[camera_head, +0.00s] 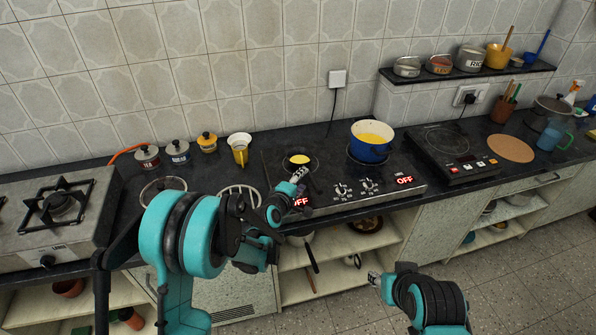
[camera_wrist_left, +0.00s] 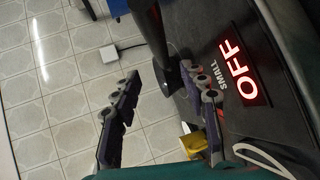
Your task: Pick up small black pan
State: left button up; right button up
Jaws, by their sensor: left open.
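The small black pan (camera_head: 300,161) sits on the left part of the black hob, with something yellow in it. Its dark handle points toward the front right, partly behind my gripper. My left gripper (camera_head: 298,176) is over the pan's near side, close to the handle. In the left wrist view its open fingers (camera_wrist_left: 160,70) stand apart. A dark shape lies beyond and between them there; I cannot tell whether it is the pan. My right gripper (camera_head: 374,279) is low in front of the counter, away from the pan; its jaws are too small to read.
A blue pot (camera_head: 369,150) with yellow contents stands right of the pan on the hob (camera_head: 410,188). A shelf (camera_head: 465,75) with containers is at the back right.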

aim_at(307, 176)
pick_arm(q)
jog(key=b+x, duration=0.1)
jog(key=x, duration=0.4)
jog(key=b+x, duration=0.1)
jog(key=x, duration=0.1)
jog(key=shift+w+f+b, duration=0.15)
jog(key=shift+f+b, duration=0.15)
jog(key=shift+f, duration=0.1)
jog(key=shift+r, duration=0.1)
grip_shut()
